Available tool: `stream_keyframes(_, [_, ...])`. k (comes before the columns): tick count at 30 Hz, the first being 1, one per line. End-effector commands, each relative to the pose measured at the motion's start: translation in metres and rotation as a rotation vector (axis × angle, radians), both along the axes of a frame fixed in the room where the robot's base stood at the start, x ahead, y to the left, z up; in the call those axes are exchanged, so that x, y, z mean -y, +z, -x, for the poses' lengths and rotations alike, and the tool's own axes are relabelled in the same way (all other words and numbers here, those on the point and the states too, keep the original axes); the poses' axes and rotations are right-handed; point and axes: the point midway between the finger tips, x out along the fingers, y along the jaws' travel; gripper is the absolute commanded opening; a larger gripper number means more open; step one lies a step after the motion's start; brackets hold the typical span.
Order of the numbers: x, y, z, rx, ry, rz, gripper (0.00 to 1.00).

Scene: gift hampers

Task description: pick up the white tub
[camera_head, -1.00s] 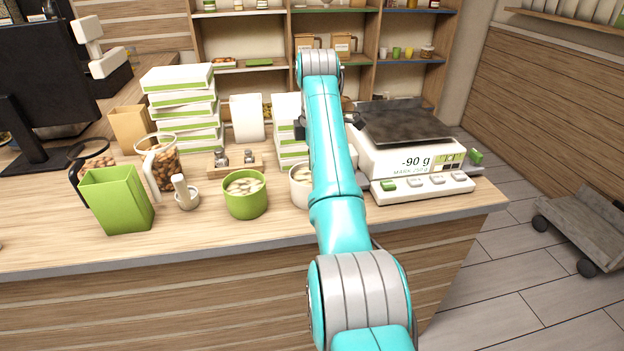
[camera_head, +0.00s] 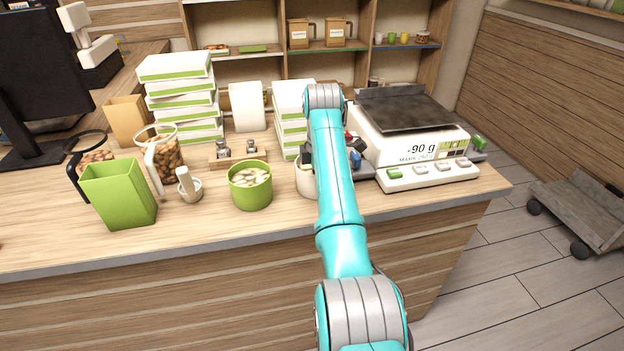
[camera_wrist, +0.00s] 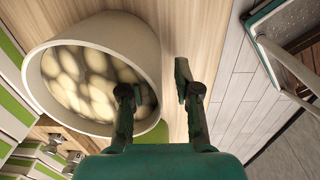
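The white tub (camera_head: 304,181) stands on the counter, partly hidden behind my arm in the head view. In the wrist view the white tub (camera_wrist: 135,40) is large at the left, full of pale rounded pieces. My gripper (camera_wrist: 154,82) is open, with nothing held. Its left finger overlaps the tub's opening near the rim and its right finger is outside the wall, over the counter. I cannot tell whether the left finger is inside the tub or only above it. In the head view my gripper is mostly hidden by the arm.
A green tub (camera_head: 250,186) with similar pale pieces stands close on the left. A scale (camera_head: 420,150) stands close on the right. Stacked white-and-green boxes (camera_head: 293,118) are behind. A green box (camera_head: 118,193) and a mortar (camera_head: 189,186) are farther left.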

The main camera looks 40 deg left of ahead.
Motion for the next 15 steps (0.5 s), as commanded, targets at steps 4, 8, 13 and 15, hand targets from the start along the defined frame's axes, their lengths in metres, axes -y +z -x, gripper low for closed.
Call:
stream_keyframes(4, [0.0029,-0.0123,-0.002,0.001,0.002,-0.001,0.32])
stream_keyframes(8, [0.0025,-0.0125,-0.0019,0.001,0.002,-0.001,0.32])
stream_keyframes(13, [0.0025,-0.0125,-0.0018,0.001,0.002,-0.001,0.04])
stream_keyframes(15, [0.0024,-0.0125,-0.0017,0.001,0.002,-0.001,0.0])
